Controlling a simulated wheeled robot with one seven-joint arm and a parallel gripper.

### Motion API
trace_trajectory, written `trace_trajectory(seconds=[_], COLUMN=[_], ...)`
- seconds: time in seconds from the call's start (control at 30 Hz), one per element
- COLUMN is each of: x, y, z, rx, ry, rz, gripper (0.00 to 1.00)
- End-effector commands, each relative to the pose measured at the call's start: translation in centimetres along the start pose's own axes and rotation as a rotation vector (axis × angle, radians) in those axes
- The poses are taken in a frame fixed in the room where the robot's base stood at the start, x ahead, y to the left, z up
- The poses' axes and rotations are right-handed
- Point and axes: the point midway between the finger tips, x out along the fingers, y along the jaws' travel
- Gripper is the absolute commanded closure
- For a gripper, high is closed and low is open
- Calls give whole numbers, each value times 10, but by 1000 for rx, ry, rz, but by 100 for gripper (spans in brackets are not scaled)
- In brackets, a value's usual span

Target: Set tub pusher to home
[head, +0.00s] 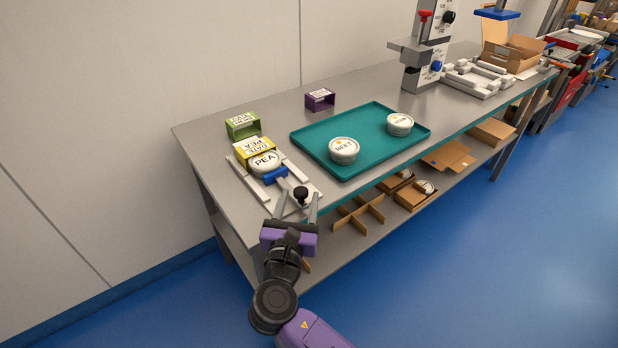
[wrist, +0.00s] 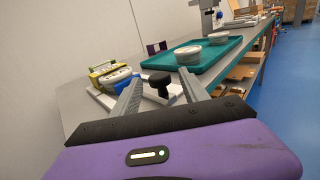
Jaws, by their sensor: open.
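The tub pusher has a blue block (head: 275,175) and a black knob (head: 301,194) on a light plate between two pale rails. The knob also shows in the wrist view (wrist: 159,80), with the blue block (wrist: 128,84) left of it. The block sits right at the near side of the white PEA tub (head: 264,161), which is at the yellow sleeve (head: 252,149). My gripper (head: 296,204) is open and empty at the table's near end. The knob appears between or just beyond its fingertips; the exact depth is hard to tell.
A teal tray (head: 310,150) holds a BEET tub (head: 344,150) and another tub (head: 400,124). A green sleeve (head: 242,125) and a purple sleeve (head: 320,98) stand behind. A grey press (head: 424,60) stands at the far end. Cardboard boxes lie on the lower shelf.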

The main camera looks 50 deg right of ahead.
Motion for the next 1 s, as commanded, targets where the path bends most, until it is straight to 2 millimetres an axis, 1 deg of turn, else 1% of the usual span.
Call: trace_trajectory(seconds=[0.03, 0.1, 0.2, 0.33, 0.5, 0.73, 0.77, 0.9, 0.97, 1.0], x=[9, 21, 36, 51, 60, 60, 60, 60, 60, 60], y=[-1, -1, 0, 0, 0, 0, 0, 0, 0, 0], z=[1, 1, 1, 0, 0, 0, 0, 0, 0, 0], rx=[1, 0, 1, 0, 1, 1, 1, 1, 1, 1], ry=[-1, -1, 0, 0, 0, 0, 0, 0, 0, 0], rz=[-4, -4, -3, -2, 0, 0, 0, 0, 0, 0], gripper=[48, 48, 48, 48, 48, 48, 50, 77, 89, 97])
